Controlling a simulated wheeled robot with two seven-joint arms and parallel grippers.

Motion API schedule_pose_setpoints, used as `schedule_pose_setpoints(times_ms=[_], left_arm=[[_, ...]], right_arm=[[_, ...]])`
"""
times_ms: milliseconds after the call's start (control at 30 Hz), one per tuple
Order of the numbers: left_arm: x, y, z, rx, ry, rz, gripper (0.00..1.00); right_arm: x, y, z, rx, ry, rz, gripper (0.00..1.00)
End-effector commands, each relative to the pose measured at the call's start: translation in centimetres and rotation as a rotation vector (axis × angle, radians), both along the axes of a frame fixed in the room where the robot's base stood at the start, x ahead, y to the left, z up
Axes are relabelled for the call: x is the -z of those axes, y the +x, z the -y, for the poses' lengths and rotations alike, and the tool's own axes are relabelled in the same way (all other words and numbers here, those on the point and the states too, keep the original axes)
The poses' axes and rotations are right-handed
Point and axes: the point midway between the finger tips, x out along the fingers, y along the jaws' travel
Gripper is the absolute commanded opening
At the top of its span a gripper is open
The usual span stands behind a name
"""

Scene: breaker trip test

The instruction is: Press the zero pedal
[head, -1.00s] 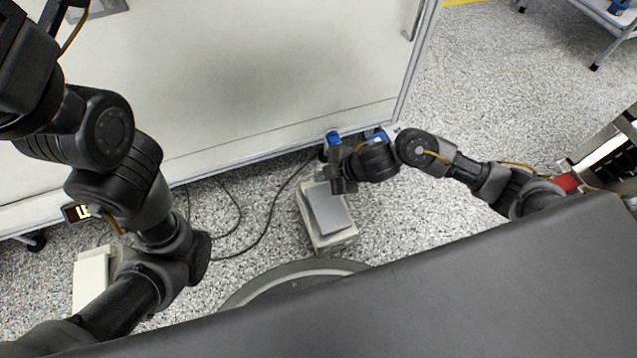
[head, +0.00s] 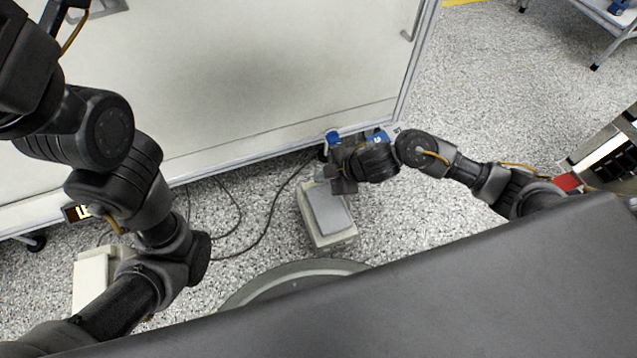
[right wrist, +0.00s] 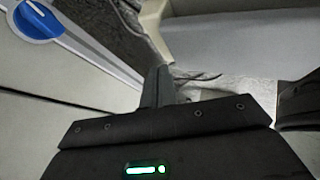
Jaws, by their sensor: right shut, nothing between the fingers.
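A pale box-shaped foot pedal with a grey top plate (head: 328,210) sits on the speckled floor near the middle of the head view. My right gripper (head: 338,184) is shut and empty at the far end of this pedal, hiding part of that end. I cannot tell whether it touches the plate. In the right wrist view the shut fingers (right wrist: 159,86) point away, with a pale grey surface (right wrist: 245,40) beyond them. A second pale box (head: 91,278) stands on the floor at the left, partly hidden by my left arm. No zero marking is legible. My left gripper is out of view.
A large white panel (head: 250,70) stands behind the pedal. A blue knob (right wrist: 38,20) near its lower edge is close to my right gripper. Dark cables (head: 262,232) lie on the floor left of the pedal.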

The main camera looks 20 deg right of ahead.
Motion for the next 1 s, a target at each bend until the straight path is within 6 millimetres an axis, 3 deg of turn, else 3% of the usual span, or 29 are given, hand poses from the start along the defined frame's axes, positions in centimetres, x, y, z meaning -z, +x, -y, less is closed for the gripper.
schedule_pose_setpoints(times_ms=[1000], left_arm=[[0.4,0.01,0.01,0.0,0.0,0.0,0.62]], right_arm=[[1.18,-0.13,-0.02,0.0,0.0,0.0,0.0]])
